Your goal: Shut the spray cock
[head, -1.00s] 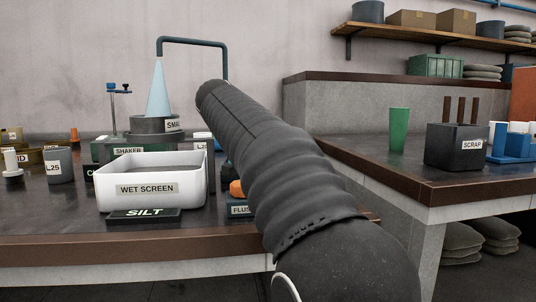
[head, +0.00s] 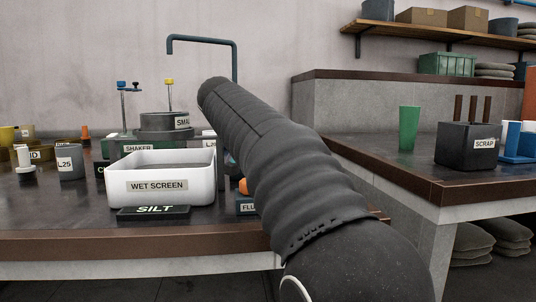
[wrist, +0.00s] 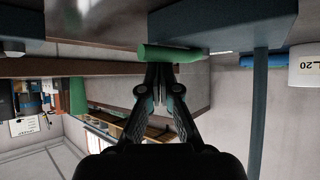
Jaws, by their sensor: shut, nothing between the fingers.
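The blue spray pipe (head: 203,39) rises behind the bench and bends over the sieve stack (head: 165,122) in the head view. No spray cone shows under its outlet. In the wrist view a blue upright (wrist: 260,100), apparently that pipe, stands right of my gripper (wrist: 160,68). A green bar (wrist: 170,53), apparently the spray cock's handle, lies crosswise at my fingertips; I cannot tell whether they touch it. A dark blue-grey body (wrist: 220,22) is just beyond the bar. My gripper is shut and empty. In the head view my arm hides it and the cock.
The white wet screen tray (head: 172,187) stands at the bench front, behind the silt plate (head: 153,212). Small cups and bottles crowd the left. The right bench holds a green cup (head: 409,129) and the scrap box (head: 467,147).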

